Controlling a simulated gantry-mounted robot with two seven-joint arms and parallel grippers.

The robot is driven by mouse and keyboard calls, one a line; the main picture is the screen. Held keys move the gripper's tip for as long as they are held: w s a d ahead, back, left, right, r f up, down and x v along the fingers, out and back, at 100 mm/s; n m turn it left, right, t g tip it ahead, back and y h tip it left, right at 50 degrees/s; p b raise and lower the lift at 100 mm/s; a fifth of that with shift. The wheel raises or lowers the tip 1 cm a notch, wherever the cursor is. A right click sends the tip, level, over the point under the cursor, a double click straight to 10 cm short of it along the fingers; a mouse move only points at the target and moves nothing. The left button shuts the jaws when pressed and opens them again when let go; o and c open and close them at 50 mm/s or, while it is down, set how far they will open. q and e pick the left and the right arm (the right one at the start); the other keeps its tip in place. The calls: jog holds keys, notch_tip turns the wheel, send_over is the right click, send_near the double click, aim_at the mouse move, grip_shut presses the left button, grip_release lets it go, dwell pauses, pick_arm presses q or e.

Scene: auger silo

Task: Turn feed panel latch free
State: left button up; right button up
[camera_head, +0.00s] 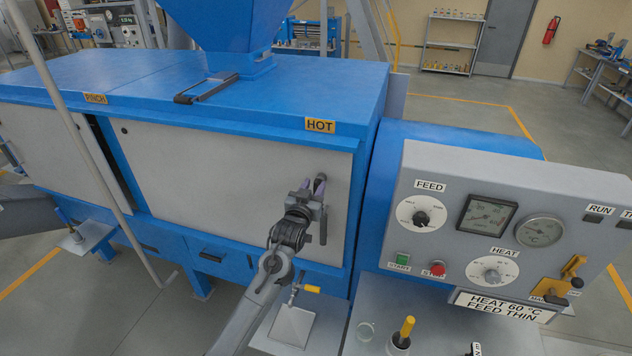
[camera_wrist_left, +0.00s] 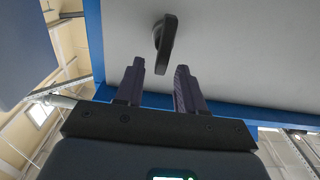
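The feed panel is a light grey door (camera_head: 215,165) on the front of the blue machine. Its latch is a dark handle; in the head view a dark upright bar (camera_head: 323,228) just right of my gripper appears to be it. The latch (camera_wrist_left: 166,38) shows clearly in the left wrist view, with its free end between the lines of my fingers. My left gripper (camera_head: 313,184) is open in front of the panel's right part; its fingers (camera_wrist_left: 160,68) stand apart on either side of the latch's end. I see no contact, and cannot tell the depth between them.
A control panel (camera_head: 450,240) with dials, gauges and buttons stands at the right. A yellow-handled valve (camera_head: 310,289) is below the panel door. A yellow-topped tool (camera_head: 404,331) stands on the front shelf. A grey rod (camera_head: 85,150) crosses the left side.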

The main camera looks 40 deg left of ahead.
pick_arm(q)
jog(key=shift+x, duration=1.4)
grip_shut()
